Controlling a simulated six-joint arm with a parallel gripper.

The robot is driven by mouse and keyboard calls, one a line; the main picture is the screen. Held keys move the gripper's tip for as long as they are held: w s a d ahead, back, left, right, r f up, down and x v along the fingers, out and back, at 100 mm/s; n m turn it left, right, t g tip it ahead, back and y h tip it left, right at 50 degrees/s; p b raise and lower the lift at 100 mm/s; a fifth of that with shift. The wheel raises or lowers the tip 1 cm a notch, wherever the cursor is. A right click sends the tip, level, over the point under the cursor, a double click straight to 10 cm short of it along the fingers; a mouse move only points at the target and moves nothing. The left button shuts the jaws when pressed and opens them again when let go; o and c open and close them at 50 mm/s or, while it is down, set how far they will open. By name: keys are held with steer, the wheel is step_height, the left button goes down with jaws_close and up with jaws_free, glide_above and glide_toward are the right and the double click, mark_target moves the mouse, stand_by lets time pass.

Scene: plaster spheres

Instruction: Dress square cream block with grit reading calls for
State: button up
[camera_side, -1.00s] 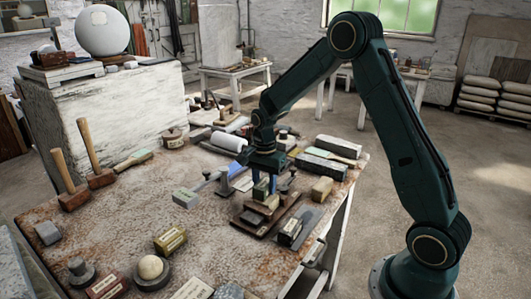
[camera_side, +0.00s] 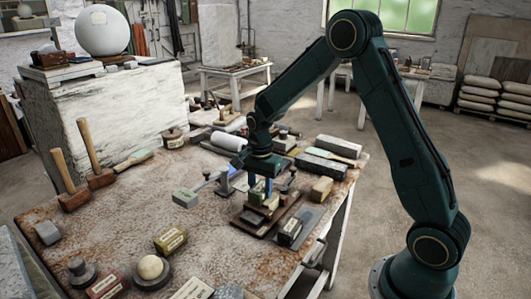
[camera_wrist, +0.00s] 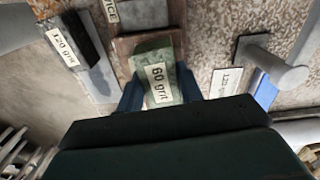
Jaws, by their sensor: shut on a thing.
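My gripper (camera_wrist: 158,95) is shut on a greenish block labelled "60 grit" (camera_wrist: 157,72), with one blue finger on each side of it. In the side view, my gripper (camera_side: 262,187) is low over a dark brown wooden board (camera_side: 249,228); the board also shows in the wrist view (camera_wrist: 125,45). Small pale blocks lie at the fingertips there, too small to tell apart. A cream-yellow block (camera_side: 321,188) stands to the right of the board. A dark block labelled "120 grit" (camera_wrist: 66,46) lies left of the board in the wrist view. I cannot tell which piece is the square cream block.
A grey post on a dark base (camera_wrist: 285,72) stands right of the board in the wrist view. Mallets (camera_side: 100,178), a yellow labelled block (camera_side: 170,239) and a ball on a round base (camera_side: 151,267) are on the table.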

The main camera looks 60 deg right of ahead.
steer(key=shift+a, duration=0.2)
steer(key=shift+s+a+f, duration=0.1)
steer(key=shift+a, duration=0.9)
steer(key=shift+d+r, duration=0.35)
steer(key=shift+d, duration=0.25)
steer(key=shift+d+r, duration=0.35)
steer(key=shift+d, duration=0.2)
steer(key=shift+r, duration=0.15)
steer(key=shift+r, duration=1.15)
